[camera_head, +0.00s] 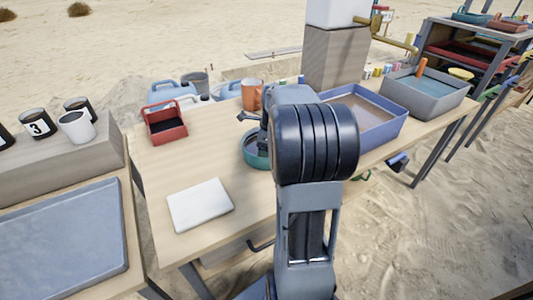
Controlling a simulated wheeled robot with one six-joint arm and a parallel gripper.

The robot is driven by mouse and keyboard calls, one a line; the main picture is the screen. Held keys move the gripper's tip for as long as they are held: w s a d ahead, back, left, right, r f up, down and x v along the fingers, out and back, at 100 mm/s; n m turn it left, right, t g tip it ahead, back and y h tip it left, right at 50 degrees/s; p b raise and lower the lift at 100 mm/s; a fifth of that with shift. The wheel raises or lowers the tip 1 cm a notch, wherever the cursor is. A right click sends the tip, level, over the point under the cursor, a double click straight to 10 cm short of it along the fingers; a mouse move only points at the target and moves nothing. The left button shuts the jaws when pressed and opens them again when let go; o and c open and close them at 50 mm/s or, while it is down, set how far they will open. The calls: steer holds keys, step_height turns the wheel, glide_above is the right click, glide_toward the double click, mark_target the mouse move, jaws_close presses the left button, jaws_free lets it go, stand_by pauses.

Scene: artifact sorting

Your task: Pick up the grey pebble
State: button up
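I cannot make out a grey pebble in this view. My own arm stands in the middle of the picture and covers part of the wooden table (228,164). A small dark part of my gripper (248,118) shows left of the arm, above the table and near a teal bowl (251,157). The arm hides most of the gripper, so I cannot see whether it is open or shut or holds anything. The right part of the bowl and its inside are largely hidden too.
A red carrier (167,135) and a white slab (200,205) lie on the table's left part. An orange mug (251,95) stands behind the bowl. A blue-rimmed tray (388,130) and a grey tub (428,105) are at right. A blue tray (122,232) is at left.

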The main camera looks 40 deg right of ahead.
steer(key=c, duration=0.9)
steer(key=shift+r, duration=0.1)
